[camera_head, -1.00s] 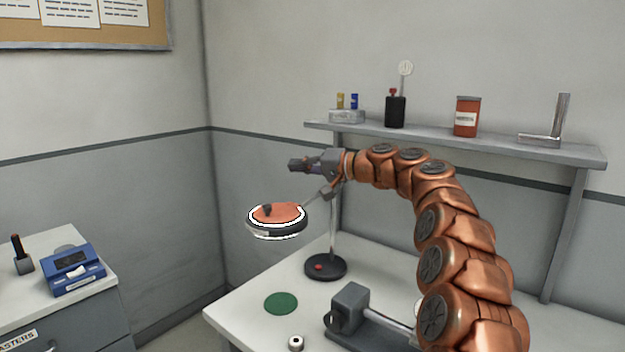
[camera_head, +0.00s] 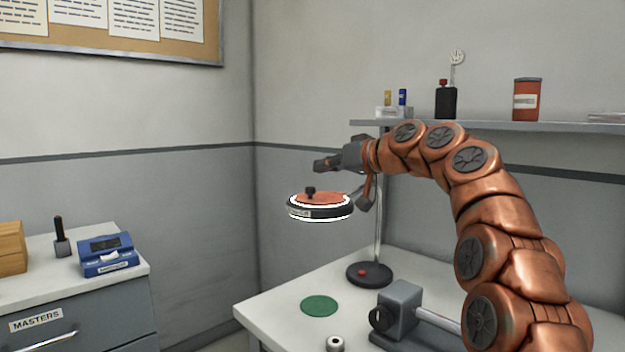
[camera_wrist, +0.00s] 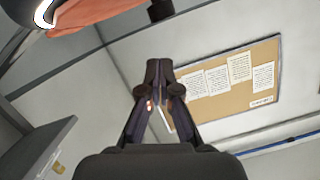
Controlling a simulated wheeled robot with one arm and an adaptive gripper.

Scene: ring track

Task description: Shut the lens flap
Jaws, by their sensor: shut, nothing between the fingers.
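The magnifier lamp is a round dark head with a lit white ring (camera_head: 320,212), held over the table by a stand (camera_head: 379,235) with a black base. The orange lens flap (camera_head: 328,198) lies over the lens inside the ring, with a black knob (camera_head: 310,191) standing up near its left side. It looks about flat; I cannot tell whether it is fully seated. My gripper (camera_head: 322,164) is shut and empty, above the flap and apart from it, pointing left. In the wrist view, the fingers (camera_wrist: 158,68) are together, and part of the orange flap (camera_wrist: 90,18) shows at the top left.
A shelf (camera_head: 480,124) with a red tin (camera_head: 526,99) and a black bottle (camera_head: 446,102) runs behind my arm. A green disc (camera_head: 319,306) and a grey clamp-like device (camera_head: 400,310) are on the table. A blue device (camera_head: 108,256) sits on the left cabinet. Space left of the lamp is clear.

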